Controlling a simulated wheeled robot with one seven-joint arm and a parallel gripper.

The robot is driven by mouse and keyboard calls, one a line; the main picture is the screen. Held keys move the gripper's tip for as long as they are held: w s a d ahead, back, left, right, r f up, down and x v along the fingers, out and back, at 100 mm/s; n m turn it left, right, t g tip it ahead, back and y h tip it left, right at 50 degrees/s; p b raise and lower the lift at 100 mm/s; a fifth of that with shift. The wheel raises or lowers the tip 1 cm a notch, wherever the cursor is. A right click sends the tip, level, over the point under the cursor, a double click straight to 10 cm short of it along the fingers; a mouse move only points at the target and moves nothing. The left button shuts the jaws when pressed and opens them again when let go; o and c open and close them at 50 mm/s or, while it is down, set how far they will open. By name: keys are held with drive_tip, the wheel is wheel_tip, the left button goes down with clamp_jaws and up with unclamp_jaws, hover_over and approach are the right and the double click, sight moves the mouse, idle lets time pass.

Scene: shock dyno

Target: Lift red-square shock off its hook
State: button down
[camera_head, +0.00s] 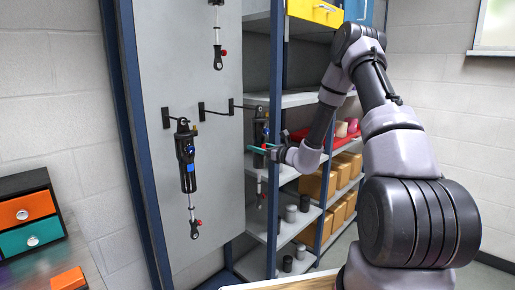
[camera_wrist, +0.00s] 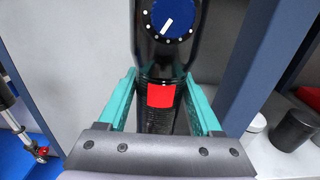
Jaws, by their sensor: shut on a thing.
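The red-square shock (camera_wrist: 160,60) is a black cylinder with a blue dial and a red square marker, in the wrist view. My gripper (camera_wrist: 161,98) has its teal fingers on both sides of the body at the red square and is shut on it.
Another shock with a blue marker (camera_head: 187,160) hangs on the grey board (camera_head: 160,80) to the left, and one more (camera_head: 217,40) hangs above. A blue rack post (camera_head: 276,80) stands close beside my gripper. Shelves with cardboard boxes (camera_head: 312,184) and dark cans (camera_head: 291,213) lie behind.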

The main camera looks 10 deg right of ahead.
drive_tip(key=shift+s+d+r, duration=0.1)
drive_tip(key=shift+s+d, duration=0.4)
drive_tip(key=shift+s, duration=0.1)
idle(0.7)
drive_tip(key=shift+v, duration=2.35)
